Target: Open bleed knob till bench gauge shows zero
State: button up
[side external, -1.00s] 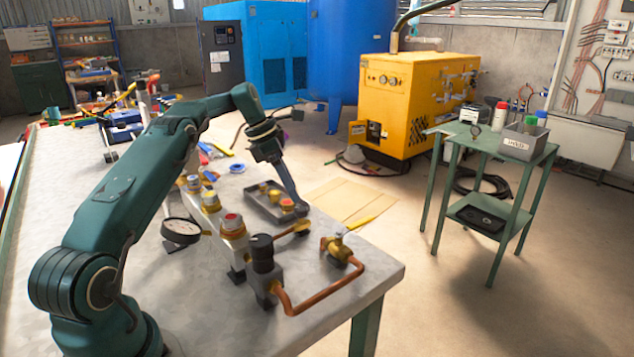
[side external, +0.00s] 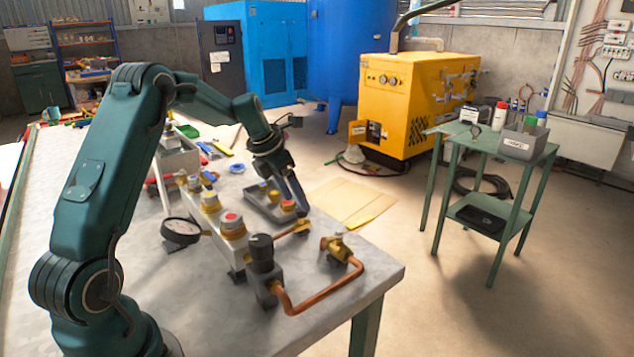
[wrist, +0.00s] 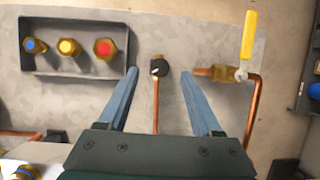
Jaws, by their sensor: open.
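My gripper (side external: 301,210) points down over the bench beside a grey tray (side external: 262,211). In the wrist view its fingers (wrist: 160,74) are apart and empty. A larger black knob (side external: 261,246) stands on a dark block at the bench front. Which knob is the bleed knob is not marked. The round bench gauge (side external: 180,231) lies left of the fittings, its reading too small to make out.
The tray (wrist: 55,68) holds blue, yellow and red fittings. A manifold with capped fittings (side external: 232,224) stands beside it. A brass valve (side external: 335,247) with a copper pipe (side external: 325,292) is near the bench edge. Bare bench lies at the front.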

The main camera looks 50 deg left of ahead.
aim_at(301, 211)
jog(key=shift+x, duration=1.3)
grip_shut()
jog(key=shift+m, duration=0.3)
jog(key=m+h, duration=0.1)
jog(key=m, duration=0.2)
jog(key=shift+a+m+g+h, duration=0.2)
jog(key=shift+m+g+h, duration=0.1)
jog(key=shift+h, duration=0.1)
jog(key=shift+w+a+m+g+h, duration=0.1)
jog(key=shift+m+g+h, duration=0.2)
jog(key=shift+m, duration=0.8)
jog(key=shift+w+a+m+g+h, duration=0.15)
jog(key=shift+m+h, duration=0.25)
jog(key=shift+m, duration=0.7)
jog(key=shift+s+d+m, duration=0.1)
jog(key=shift+s+m, duration=0.05)
jog(key=shift+m, duration=0.15)
